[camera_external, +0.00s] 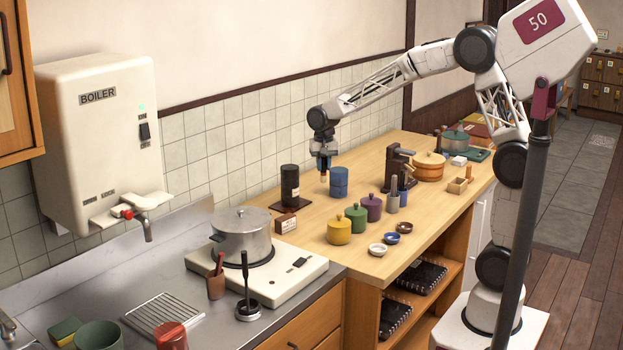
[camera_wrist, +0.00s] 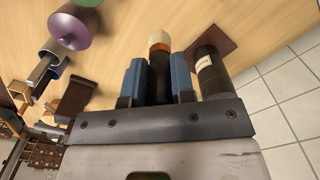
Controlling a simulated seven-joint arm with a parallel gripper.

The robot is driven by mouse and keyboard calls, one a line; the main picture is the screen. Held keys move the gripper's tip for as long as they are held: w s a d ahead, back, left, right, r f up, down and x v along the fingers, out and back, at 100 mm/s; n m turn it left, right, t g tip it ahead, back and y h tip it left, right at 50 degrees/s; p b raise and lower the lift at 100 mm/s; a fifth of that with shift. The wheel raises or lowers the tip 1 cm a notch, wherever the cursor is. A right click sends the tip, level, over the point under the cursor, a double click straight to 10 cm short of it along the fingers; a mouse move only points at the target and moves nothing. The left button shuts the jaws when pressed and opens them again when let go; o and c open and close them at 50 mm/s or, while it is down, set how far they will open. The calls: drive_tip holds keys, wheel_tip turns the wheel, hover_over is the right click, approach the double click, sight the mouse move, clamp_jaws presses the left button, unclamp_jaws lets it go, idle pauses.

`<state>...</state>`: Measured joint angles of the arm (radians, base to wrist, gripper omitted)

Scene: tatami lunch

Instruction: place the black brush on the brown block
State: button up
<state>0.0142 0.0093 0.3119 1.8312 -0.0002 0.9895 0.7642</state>
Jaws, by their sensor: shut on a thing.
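My gripper (camera_external: 323,168) is above the wooden counter, near the tiled wall. Its two blue fingers (camera_wrist: 158,78) are shut on the black brush (camera_wrist: 160,72), which has a pale and orange-tan end. In the external view the tan tip of the brush (camera_external: 323,179) points down and appears clear of the counter. A small brown block (camera_external: 286,223) with a white label stands near the counter's left end, left of and nearer the camera than my gripper. I cannot make out this block in the wrist view.
A black canister (camera_external: 290,184) on a brown plate stands left of my gripper, and a blue canister (camera_external: 339,182) close on its right. Lidded pots (camera_external: 339,229), a dark brown stand (camera_external: 398,165) and a pale wooden holder (camera_external: 458,186) stand farther right or nearer.

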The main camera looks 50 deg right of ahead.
drive_tip(key=s+a, duration=0.8)
drive_tip(key=a, duration=0.3)
wheel_tip(320, 180, down, 6)
drive_tip(key=shift+s+d+r, duration=0.1)
drive_tip(key=shift+d, duration=0.05)
hover_over(285, 217)
drive_tip(key=shift+f, duration=0.75)
idle(0.4)
drive_tip(key=shift+f, duration=1.75)
drive_tip(key=shift+f, duration=0.1)
